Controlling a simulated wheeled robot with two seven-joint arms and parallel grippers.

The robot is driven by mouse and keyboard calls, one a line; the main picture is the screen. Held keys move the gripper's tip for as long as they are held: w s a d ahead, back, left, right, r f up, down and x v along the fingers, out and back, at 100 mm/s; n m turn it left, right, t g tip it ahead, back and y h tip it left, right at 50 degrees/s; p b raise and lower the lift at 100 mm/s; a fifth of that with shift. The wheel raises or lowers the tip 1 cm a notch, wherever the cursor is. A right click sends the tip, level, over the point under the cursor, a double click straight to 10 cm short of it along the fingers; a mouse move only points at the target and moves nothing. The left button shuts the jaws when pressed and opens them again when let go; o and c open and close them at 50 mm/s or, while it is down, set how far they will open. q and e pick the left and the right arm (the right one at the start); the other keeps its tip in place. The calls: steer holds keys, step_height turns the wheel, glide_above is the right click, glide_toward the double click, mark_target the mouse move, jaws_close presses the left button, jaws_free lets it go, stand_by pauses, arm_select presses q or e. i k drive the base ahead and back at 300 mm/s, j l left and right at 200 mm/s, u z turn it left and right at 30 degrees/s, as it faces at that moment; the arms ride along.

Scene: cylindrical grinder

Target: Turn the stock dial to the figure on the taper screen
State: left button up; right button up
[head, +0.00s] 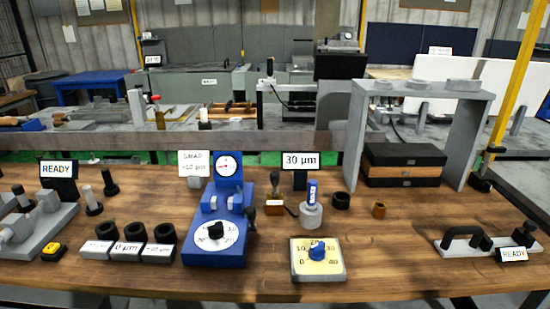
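A small screen (301,160) on a black stand at the middle back of the bench reads "30 µm". In front of it lies a yellow dial plate (335,262) with a blue knob (318,251) and numbers around it, 10 at left and 0 at lower left; where the knob points is too small to tell. To its left, a blue gauge stand (198,254) carries a white dial (216,242) with a black knob (215,230). No name shows on either dial. Neither of my grippers is in view.
A sign (193,163) reads "SNAP -10 µm". Black rings with labels (126,247) stand left of the blue stand. A stamp (274,197) and a blue-topped cylinder (311,212) stand behind the yellow plate. A grey arch (358,135) rises at right.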

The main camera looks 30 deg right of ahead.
mark_target(316, 252)
steer(key=z, duration=1.3)
